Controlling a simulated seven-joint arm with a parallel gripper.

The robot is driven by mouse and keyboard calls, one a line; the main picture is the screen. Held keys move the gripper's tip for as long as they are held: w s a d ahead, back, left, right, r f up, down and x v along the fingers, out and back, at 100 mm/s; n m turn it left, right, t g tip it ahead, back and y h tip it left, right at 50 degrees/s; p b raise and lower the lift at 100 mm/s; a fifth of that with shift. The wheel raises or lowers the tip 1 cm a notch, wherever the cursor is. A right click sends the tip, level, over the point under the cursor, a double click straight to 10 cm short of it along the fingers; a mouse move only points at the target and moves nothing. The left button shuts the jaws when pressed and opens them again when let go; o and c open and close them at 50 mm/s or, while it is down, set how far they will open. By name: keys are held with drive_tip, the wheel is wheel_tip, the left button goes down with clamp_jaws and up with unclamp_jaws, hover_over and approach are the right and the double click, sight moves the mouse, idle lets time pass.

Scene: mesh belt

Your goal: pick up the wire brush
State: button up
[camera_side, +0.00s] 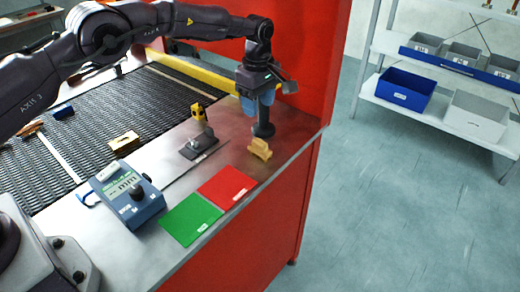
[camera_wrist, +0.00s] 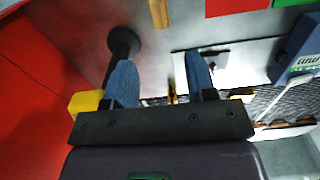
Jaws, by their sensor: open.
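I cannot tell for sure which thing is the wire brush. A long orange-brown piece (camera_side: 28,130) lies on the mesh belt at the far left and may be it, but it is small. A tan block (camera_side: 260,148) lies on the metal top; its end shows as a tan bar in the wrist view (camera_wrist: 158,12). My gripper (camera_side: 258,103) points down with its blue fingers apart and empty. It is just above and beside a black post (camera_side: 264,129) with a round base. In the wrist view my gripper's fingertips (camera_wrist: 160,68) are wide apart, the post left of them.
A yellow-topped tool on a dark base (camera_side: 199,145), red mat (camera_side: 227,187), green mat (camera_side: 191,218) and blue meter (camera_side: 130,193) are on the metal top. A brass-coloured block (camera_side: 123,142) and blue piece (camera_side: 62,113) lie on the belt (camera_side: 170,97). A yellow rail (camera_side: 195,73) runs behind.

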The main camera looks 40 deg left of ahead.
sight(260, 141)
wheel_tip(260, 141, down, 12)
drive_tip(key=shift+w+d+f, duration=0.1)
drive_tip(key=shift+d, duration=0.05)
idle(0.4)
drive_tip(key=shift+c, duration=0.2)
drive_tip(key=c, duration=0.7)
drive_tip(key=shift+c, duration=0.4)
drive_tip(key=shift+r, duration=0.75)
drive_tip(key=s+a+r, duration=0.1)
drive_tip(key=s+r, duration=1)
drive_tip(key=s, duration=0.3)
drive_tip(key=shift+a+r, duration=0.3)
drive_tip(key=shift+a, duration=0.05)
